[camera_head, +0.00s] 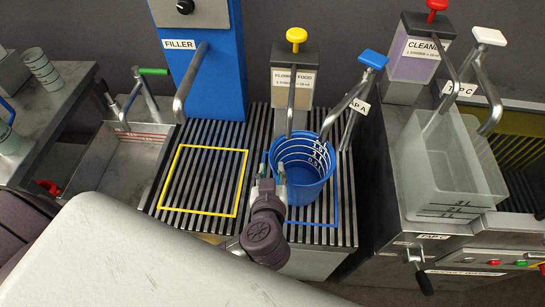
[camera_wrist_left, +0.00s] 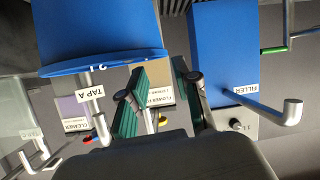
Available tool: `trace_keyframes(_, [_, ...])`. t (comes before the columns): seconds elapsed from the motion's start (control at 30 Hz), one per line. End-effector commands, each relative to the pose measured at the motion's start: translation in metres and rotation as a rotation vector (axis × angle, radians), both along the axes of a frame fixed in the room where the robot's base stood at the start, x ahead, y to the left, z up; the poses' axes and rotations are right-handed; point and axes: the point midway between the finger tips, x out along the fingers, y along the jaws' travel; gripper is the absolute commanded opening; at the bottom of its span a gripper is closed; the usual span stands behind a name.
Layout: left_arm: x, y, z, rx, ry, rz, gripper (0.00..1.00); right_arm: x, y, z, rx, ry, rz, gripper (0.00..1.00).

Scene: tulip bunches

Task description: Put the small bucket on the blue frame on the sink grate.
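The small blue bucket (camera_head: 306,185) stands upright on the sink grate (camera_head: 256,135), with white level marks inside. It stands within the blue frame (camera_head: 337,205) and covers much of it. My left gripper (camera_head: 272,172) is at the bucket's left side, fingertips up near its wall. In the left wrist view the bucket (camera_wrist_left: 95,35) is at upper left, outside the gap between the fingers. The left gripper (camera_wrist_left: 163,103) is open there, with nothing seen between its green pads. Whether a finger touches the bucket cannot be told. My right gripper is not in view.
A yellow frame (camera_head: 238,182) on the grate is empty. The filler (camera_head: 215,75) and the flower food dispenser (camera_head: 293,88) stand behind. Tap A (camera_head: 357,98) reaches over the bucket. A clear tank (camera_head: 440,175) is at the right, a metal basin (camera_head: 120,165) at the left.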

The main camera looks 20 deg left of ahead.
Motion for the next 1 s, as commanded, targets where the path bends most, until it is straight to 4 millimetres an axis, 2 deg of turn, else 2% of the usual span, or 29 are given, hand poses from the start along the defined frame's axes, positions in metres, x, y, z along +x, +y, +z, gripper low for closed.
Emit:
trace_keyframes(0.1, [-0.02, -0.007, 0.009, -0.003, 0.001, 0.0, 0.31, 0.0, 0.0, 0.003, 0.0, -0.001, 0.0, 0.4])
trace_keyframes(0.3, [-0.037, -0.013, 0.016, -0.001, 0.0, 0.0, 0.31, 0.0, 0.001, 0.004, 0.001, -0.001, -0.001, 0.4])
trace_keyframes(1.0, [-0.04, -0.014, 0.017, 0.0, -0.001, 0.0, 0.31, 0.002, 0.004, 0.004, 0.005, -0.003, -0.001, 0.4])
